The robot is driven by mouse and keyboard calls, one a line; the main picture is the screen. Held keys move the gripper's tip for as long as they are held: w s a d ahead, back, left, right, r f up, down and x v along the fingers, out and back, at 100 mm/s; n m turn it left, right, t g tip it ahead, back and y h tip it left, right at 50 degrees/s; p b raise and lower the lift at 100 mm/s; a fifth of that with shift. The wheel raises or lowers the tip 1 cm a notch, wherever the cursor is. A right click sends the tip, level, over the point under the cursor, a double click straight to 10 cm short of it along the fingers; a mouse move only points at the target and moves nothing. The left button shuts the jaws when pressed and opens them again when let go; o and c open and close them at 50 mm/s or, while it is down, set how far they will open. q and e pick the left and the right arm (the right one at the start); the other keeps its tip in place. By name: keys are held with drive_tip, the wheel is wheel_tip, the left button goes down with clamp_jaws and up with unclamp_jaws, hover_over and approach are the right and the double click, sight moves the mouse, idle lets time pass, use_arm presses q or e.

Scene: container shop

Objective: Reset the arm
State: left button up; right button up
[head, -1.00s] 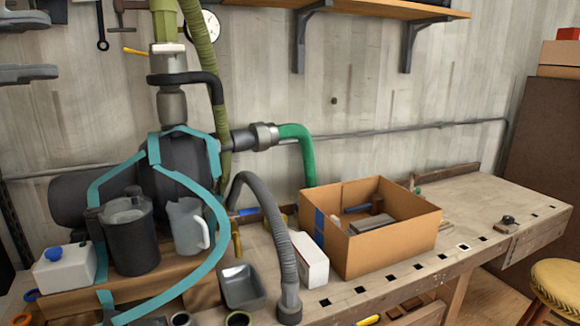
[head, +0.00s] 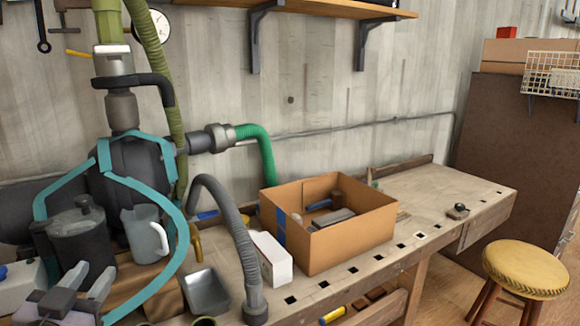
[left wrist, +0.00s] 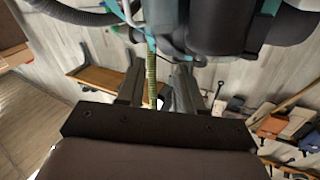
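My left gripper (head: 83,294) shows at the lower left of the head view, in front of the teal-framed machine (head: 120,165). Its two fingers stand apart. In the left wrist view the left gripper (left wrist: 158,88) also has a gap between its fingers, with only the far wall and a green hose behind it, so it is empty. The rest of my left arm is outside the head view. My right gripper is not in view.
A grey pitcher (head: 146,236) and a dark canister (head: 80,240) stand close to the left gripper. A metal tray (head: 205,291), a white box (head: 271,259) and an open cardboard box (head: 349,240) stand on the workbench (head: 450,196). A yellow stool (head: 525,268) is at right.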

use_arm(q)
drive_tip(key=s+d+f+n+g, duration=0.1)
drive_tip(key=s+f+g, duration=0.35)
drive_tip(key=f, duration=0.35)
drive_tip(key=s+d+f+g, duration=0.25)
drive_tip(key=s+f, duration=0.25)
drive_tip(key=f, duration=0.3)
drive_tip(key=s+d+f+m+g+h, duration=0.1)
drive_tip(key=s+d+f+g, duration=0.1)
drive_tip(key=s+f+g, duration=0.35)
drive_tip(key=s+d+f+g+h, duration=0.1)
drive_tip(key=s+d+f+g, duration=0.15)
drive_tip(key=s, duration=0.65)
drive_tip(key=w+d+f+t+h, duration=0.1)
drive_tip(key=w+d+f+t, duration=0.2)
drive_tip(key=w+f+t, duration=0.3)
wheel_tip(320, 180, down, 3)
drive_tip(key=shift+w+f+t+h, duration=0.1)
drive_tip(key=shift+w+t+h, duration=0.3)
drive_tip(key=shift+t, duration=0.3)
